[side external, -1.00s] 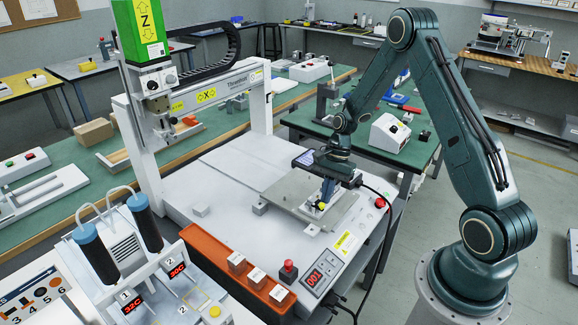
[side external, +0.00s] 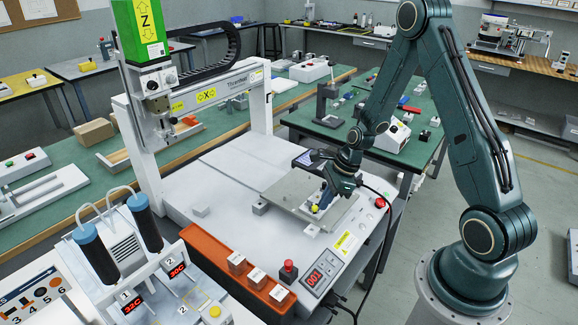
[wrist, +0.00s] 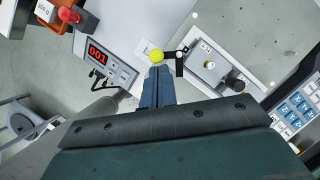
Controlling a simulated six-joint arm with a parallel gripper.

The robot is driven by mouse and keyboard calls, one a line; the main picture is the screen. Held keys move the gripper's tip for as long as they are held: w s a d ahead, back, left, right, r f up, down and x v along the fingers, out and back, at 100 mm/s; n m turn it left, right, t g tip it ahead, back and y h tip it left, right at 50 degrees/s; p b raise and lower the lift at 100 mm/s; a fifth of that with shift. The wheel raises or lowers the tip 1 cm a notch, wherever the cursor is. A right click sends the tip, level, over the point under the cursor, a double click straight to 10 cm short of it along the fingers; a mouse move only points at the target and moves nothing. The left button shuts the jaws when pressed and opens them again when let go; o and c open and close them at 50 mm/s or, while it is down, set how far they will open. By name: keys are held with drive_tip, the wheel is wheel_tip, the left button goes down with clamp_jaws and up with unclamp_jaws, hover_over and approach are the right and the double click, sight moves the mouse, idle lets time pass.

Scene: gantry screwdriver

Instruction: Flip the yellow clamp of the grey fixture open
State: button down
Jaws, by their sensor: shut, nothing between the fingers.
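The yellow clamp knob (side external: 315,208) shows at the front of the grey fixture (side external: 287,190), which lies on the white machine bed. In the wrist view the yellow knob (wrist: 156,55) is a round ball just beyond my fingertips, with a short dark and white lever piece beside it. The fixture's metal block (wrist: 208,65) is right of it. My gripper (side external: 322,204) is shut and empty, tilted, its blue fingers coming down from the right to the knob. In the wrist view my fingertips (wrist: 158,70) are right below the knob; I cannot tell whether they touch it.
A control box (side external: 322,272) with a red display stands at the bed's front, beside a red button (side external: 289,268). An orange tray (side external: 215,262) holds small blocks at the front left. A keypad panel (side external: 308,160) is behind the fixture.

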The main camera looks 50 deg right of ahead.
drive_tip(key=m, duration=0.2)
drive_tip(key=a+m+t+h, duration=0.1)
drive_tip(key=m, duration=0.1)
drive_tip(key=shift+w+a, duration=0.1)
drive_tip(key=shift+a, duration=0.1)
drive_tip(key=shift+w+d, duration=0.15)
drive_tip(key=shift+w+d, duration=0.3)
drive_tip(key=shift+w, duration=0.15)
drive_tip(key=shift+w, duration=0.1)
idle(0.4)
